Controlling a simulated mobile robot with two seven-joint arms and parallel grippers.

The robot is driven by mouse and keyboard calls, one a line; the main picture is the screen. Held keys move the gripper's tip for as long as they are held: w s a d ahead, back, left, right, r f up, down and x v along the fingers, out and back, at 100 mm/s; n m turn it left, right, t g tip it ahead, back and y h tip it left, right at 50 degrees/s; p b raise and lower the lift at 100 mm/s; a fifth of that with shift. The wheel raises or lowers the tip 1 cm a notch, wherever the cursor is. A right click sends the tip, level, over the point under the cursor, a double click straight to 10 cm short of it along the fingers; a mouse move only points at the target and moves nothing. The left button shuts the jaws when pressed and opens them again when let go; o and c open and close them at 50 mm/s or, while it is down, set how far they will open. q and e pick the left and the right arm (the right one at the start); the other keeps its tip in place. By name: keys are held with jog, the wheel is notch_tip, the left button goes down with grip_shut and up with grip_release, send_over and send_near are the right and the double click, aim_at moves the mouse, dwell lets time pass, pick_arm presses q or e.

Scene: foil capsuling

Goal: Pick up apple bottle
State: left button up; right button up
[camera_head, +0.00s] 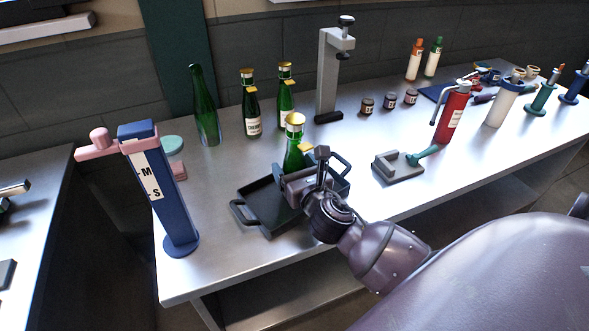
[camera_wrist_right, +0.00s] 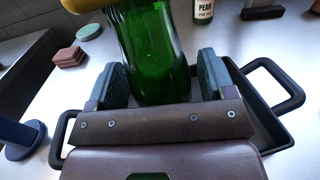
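A green bottle with a gold cap (camera_head: 295,120) stands at the dark tray (camera_head: 262,208); its base is hidden behind my gripper. Its green body fills the middle of the right wrist view (camera_wrist_right: 152,55), and no label shows there, so I cannot read which fruit it is. My right gripper (camera_head: 300,180) is low at the bottle. In the wrist view its two fingers (camera_wrist_right: 162,85) stand on either side of the bottle, with a small gap at the right finger. Two more gold-capped green bottles (camera_head: 251,105) (camera_head: 286,97) stand behind. A label in the wrist view reads PEAR (camera_wrist_right: 204,10). My left gripper is out of view.
A capless green bottle (camera_head: 206,108) stands at the back left. A blue stand marked M and S (camera_head: 163,190) is left of the tray. A grey press (camera_head: 328,75), small jars (camera_head: 388,101), a grey-green tool (camera_head: 400,166) and a red extinguisher-like bottle (camera_head: 452,113) stand to the right.

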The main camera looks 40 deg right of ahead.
jog(key=c, duration=1)
jog(key=shift+r, duration=0.1)
